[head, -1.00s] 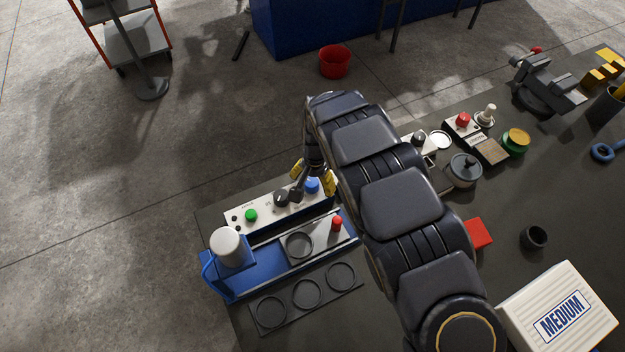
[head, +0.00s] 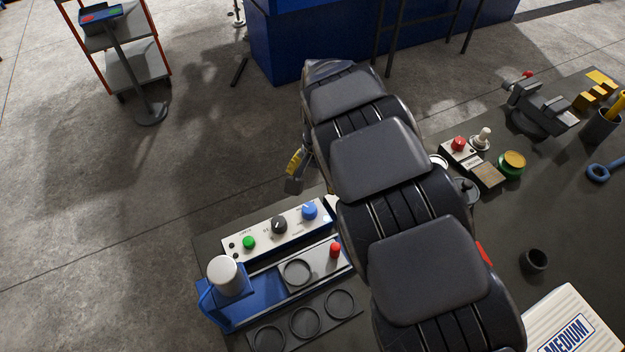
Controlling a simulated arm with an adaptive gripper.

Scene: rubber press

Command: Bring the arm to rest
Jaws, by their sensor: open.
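My arm reaches up through the middle of the head view and covers part of the table. My gripper (head: 294,170) shows only in part at the left of the arm's far end, with a yellow finger pad visible. It is open, with nothing seen in it, and hangs beyond the back edge of the control box. The rest of the gripper is hidden behind my arm. The blue press (head: 257,296) with its grey-white cylinder (head: 222,272) and red-tipped lever (head: 335,251) stands at the table's left end. Its control box (head: 262,240) carries green, black and blue knobs.
A plate with round recesses (head: 343,324) lies before the press. Right of my arm are a box with a red button (head: 459,144), a green-yellow pot (head: 511,163), a vise (head: 543,108), a black cup (head: 534,261) and a MEDIUM box (head: 570,325).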

